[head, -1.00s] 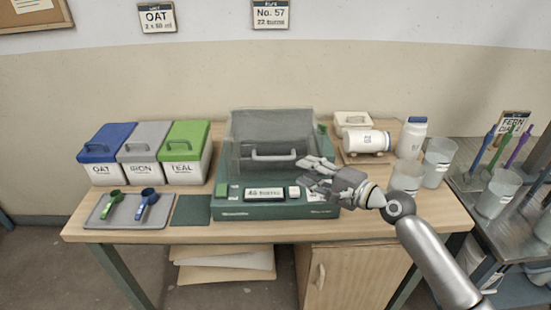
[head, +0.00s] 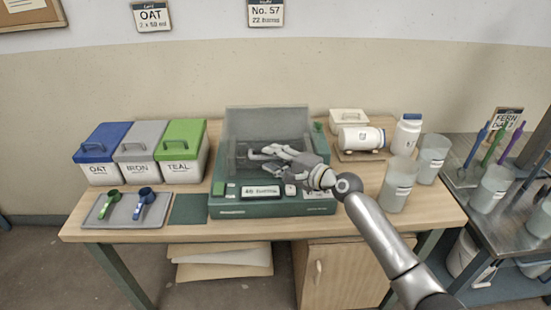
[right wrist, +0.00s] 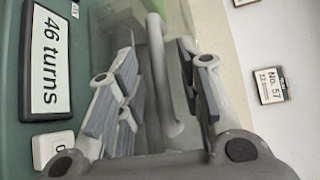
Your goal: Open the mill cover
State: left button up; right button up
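The mill has a green base (head: 285,207) and a see-through grey cover (head: 265,122). The cover is down over the mill. Its grey handle bar (right wrist: 161,75) shows in the right wrist view. My right gripper (head: 262,152) is at the front of the cover, in front of the handle in the head view. In the right wrist view its fingers (right wrist: 163,88) are apart, with the bar between them and gaps beside it. My gripper hides most of the handle in the head view. My left gripper is not in view.
A display (right wrist: 45,62) on the mill reads "46 turns". Three lidded buckets (head: 143,170) and a scoop tray (head: 115,221) stand at left. A white jar (head: 362,139), a bottle (head: 407,134) and clear cups (head: 397,190) stand at right, near my arm.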

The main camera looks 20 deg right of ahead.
grip_shut()
